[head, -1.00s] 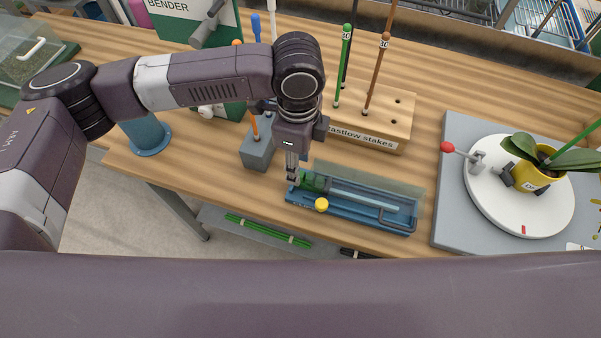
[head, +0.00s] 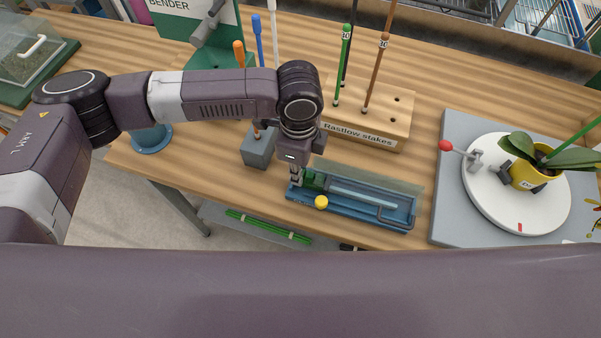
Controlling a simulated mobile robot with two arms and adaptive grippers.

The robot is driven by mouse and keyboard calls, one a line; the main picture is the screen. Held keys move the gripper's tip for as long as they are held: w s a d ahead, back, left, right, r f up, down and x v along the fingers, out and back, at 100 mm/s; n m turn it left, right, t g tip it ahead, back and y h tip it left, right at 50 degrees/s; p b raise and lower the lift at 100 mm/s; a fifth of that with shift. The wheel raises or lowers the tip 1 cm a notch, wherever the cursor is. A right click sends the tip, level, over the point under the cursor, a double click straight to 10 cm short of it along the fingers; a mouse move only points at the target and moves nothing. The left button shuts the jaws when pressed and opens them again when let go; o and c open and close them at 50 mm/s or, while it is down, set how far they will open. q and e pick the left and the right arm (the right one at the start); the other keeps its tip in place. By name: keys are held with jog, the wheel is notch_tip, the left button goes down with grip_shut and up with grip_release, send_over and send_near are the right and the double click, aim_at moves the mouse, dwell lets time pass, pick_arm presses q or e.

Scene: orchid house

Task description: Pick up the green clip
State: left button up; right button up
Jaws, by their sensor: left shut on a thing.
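My left gripper (head: 296,182) points down at the left end of a blue clip holder (head: 350,215) on the bench. Its fingers are shut at the green clip (head: 309,180), the small green piece at that end. The fingers and wrist hide part of the clip, so how it sits between them is hard to see. The clip is still at the holder, with no clear gap below it. The holder has a pale rod along it and a yellow knob (head: 321,202) at its front. My right gripper is not in view.
A wooden stake block (head: 370,130) with upright stakes stands just behind the holder. A grey block (head: 260,148) with tools is at left. A white turntable (head: 490,205) with a yellow pot (head: 530,177) is at right. The bench's front edge is close.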

pick_arm(q)
notch_tip(320, 180, up, 20)
jog(key=b, duration=0.2)
dwell(0.5)
jog(key=shift+o, duration=0.4)
grip_shut()
